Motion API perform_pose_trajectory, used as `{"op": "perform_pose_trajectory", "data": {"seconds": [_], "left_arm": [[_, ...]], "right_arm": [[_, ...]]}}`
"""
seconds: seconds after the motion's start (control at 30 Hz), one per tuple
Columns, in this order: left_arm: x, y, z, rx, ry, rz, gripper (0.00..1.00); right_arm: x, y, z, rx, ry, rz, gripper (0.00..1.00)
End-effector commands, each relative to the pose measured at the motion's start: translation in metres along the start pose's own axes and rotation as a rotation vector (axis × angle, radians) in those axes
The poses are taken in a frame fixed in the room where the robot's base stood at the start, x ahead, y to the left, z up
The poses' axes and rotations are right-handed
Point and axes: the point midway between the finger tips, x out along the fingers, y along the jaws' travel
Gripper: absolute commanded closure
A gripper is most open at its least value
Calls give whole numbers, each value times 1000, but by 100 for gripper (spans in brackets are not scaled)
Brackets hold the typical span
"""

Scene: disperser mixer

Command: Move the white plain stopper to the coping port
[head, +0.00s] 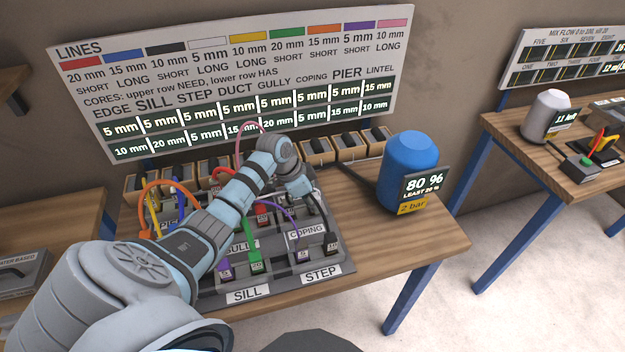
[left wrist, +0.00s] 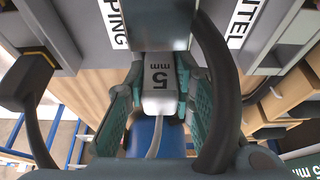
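A white stopper (left wrist: 160,85) marked "5 mm", with a pale cord, sits between the teal fingers of my left gripper (left wrist: 160,75) in the left wrist view. The fingers appear shut on it. In the head view my left gripper (head: 297,188) is over the back right of the port panel, and the white stopper cannot be made out there. The COPING label (head: 306,231) is just in front of the gripper. The COPING label (left wrist: 113,22) also shows at upper left in the wrist view, with the LINTEL label (left wrist: 243,22) at upper right. The coping port's opening is hidden. My right gripper is out of view.
The panel holds several plugged lines, among them a green plug (head: 254,262) and a purple cord (head: 282,212). A black plug (head: 331,243) stands above the STEP label (head: 322,273). A blue tank (head: 410,165) is to the right. Small wooden bins (head: 350,146) line the back.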

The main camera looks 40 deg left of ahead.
Motion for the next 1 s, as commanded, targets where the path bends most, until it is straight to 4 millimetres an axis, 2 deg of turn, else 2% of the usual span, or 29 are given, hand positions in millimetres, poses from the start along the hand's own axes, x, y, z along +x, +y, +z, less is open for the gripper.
{"op": "perform_pose_trajectory", "data": {"seconds": [0.03,0.13,0.5,0.57,0.9,1.0], "left_arm": [[0,0,0,0,0,0,71],[0,0,0,0,0,0,55],[-6,0,0,1,1,-1,54],[-15,-1,0,1,1,-3,54],[-103,-1,0,2,-1,-4,54],[-116,0,0,1,0,-1,54]], "right_arm": [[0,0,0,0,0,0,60],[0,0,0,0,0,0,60],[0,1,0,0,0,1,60],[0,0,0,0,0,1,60],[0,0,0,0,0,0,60],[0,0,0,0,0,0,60]]}}
